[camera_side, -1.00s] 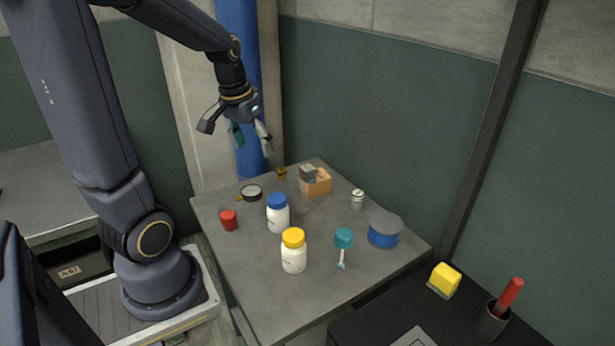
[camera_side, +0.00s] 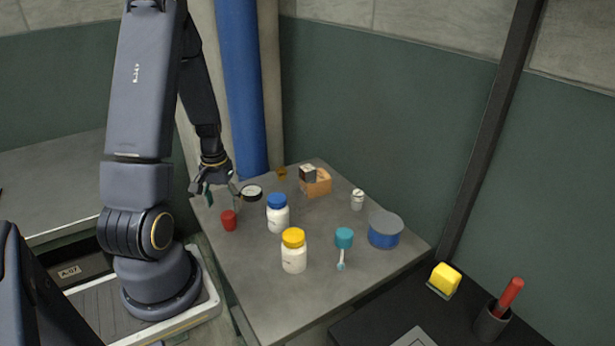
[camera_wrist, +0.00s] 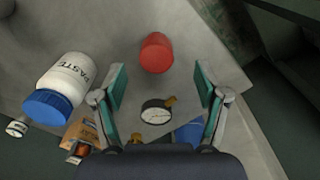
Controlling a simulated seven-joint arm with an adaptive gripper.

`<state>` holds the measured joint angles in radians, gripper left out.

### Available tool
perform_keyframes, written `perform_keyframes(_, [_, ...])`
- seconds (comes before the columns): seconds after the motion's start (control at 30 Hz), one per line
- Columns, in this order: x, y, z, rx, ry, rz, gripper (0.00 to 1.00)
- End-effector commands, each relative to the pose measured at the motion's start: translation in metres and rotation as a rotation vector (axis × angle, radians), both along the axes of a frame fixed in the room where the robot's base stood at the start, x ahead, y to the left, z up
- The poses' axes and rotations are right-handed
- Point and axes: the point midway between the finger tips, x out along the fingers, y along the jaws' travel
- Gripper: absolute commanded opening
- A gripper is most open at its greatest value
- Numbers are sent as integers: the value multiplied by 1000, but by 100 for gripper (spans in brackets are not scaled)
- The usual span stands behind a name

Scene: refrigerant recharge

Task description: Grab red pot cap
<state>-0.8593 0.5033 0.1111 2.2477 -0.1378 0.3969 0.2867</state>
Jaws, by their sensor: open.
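The red pot cap (camera_side: 228,220) stands on the grey table near its left edge in the side view. In the wrist view the red pot cap (camera_wrist: 156,53) lies ahead of my fingertips, roughly midway between them. My gripper (camera_side: 222,192) is open and empty, with its fingers pointing down just behind and above the cap. In the wrist view my gripper (camera_wrist: 162,84) shows its two teal-padded fingers spread wide. The fingers are apart from the cap.
A white jar with a blue lid (camera_side: 277,213) stands right of the cap; a yellow-lidded jar (camera_side: 293,252) is nearer. A round gauge (camera_side: 252,192) lies behind the cap, close to my gripper. A cardboard box (camera_side: 317,183) is at the back. The table's left front is clear.

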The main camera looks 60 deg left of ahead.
Motion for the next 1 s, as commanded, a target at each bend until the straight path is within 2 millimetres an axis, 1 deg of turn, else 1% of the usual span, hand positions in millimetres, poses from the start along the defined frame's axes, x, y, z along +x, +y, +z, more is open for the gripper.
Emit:
perform_keyframes(0.13, [2,-1,-15,-4,2,-1,73])
perform_keyframes(0.3, [6,-1,-42,-4,3,1,73])
perform_keyframes(0.4, [6,-1,-51,-2,1,1,73])
perform_keyframes(0.67, [6,0,-53,1,-1,0,73])
perform_keyframes(1.0, [6,0,-53,1,-1,0,38])
